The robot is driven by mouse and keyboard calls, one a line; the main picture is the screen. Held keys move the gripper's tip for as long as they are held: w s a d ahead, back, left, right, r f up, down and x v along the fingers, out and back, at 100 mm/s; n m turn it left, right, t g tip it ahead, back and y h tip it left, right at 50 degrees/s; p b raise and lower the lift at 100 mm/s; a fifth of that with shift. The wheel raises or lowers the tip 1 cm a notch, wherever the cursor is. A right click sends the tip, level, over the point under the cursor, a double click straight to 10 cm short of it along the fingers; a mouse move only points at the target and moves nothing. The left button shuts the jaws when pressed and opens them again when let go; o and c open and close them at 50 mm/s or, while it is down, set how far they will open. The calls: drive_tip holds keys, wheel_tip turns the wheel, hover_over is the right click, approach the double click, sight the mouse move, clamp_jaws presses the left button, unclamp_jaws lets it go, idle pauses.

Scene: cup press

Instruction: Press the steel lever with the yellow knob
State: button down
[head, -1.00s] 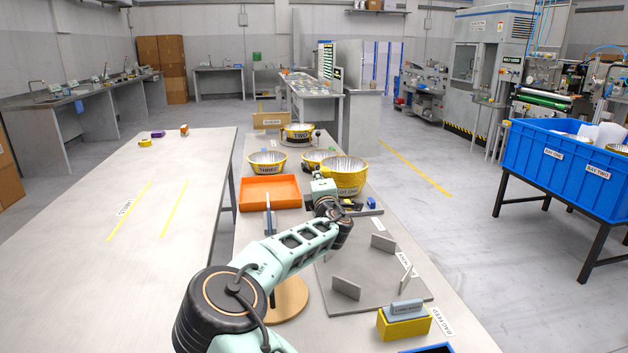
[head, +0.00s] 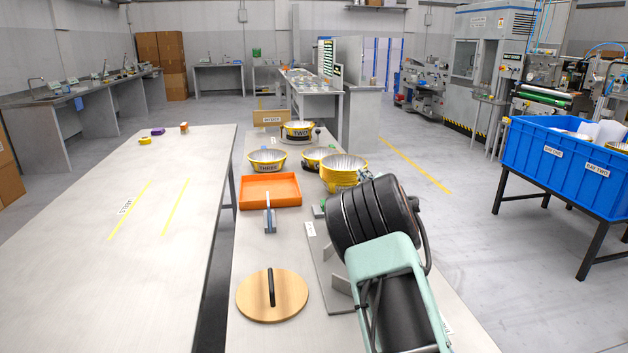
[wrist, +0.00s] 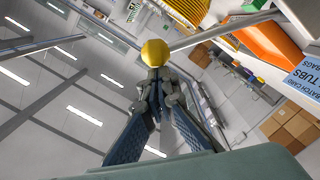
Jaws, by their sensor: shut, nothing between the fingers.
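In the wrist view the yellow knob (wrist: 155,53) shows just beyond the tips of my gripper (wrist: 157,88). The fingers are together with nothing between them. I cannot tell whether the tips touch the knob. A grey bar (wrist: 222,28) runs up and right from beside the knob; I cannot tell for certain that it is the steel lever. In the head view my own arm covers the right part of the near bench, and the gripper, knob and lever are hidden behind it.
Yellow bowls (head: 343,168) stand behind my arm on the bench. An orange tray (head: 270,190), an upright grey fixture (head: 269,215) and a wooden disc with a black handle (head: 260,302) lie left of it. A blue crate (head: 560,165) stands right. The left table (head: 150,230) is mostly clear.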

drive_tip(key=shift+w+d+f+m, duration=0.1)
drive_tip(key=shift+d+f+m, duration=0.4)
drive_tip(key=shift+d, duration=0.15)
drive_tip(key=shift+w+d+f+m, duration=0.1)
drive_tip(key=shift+d+f+m, duration=0.25)
drive_tip(key=shift+d+m, duration=0.25)
drive_tip(key=shift+d+f, duration=0.15)
drive_tip(key=shift+d, duration=0.05)
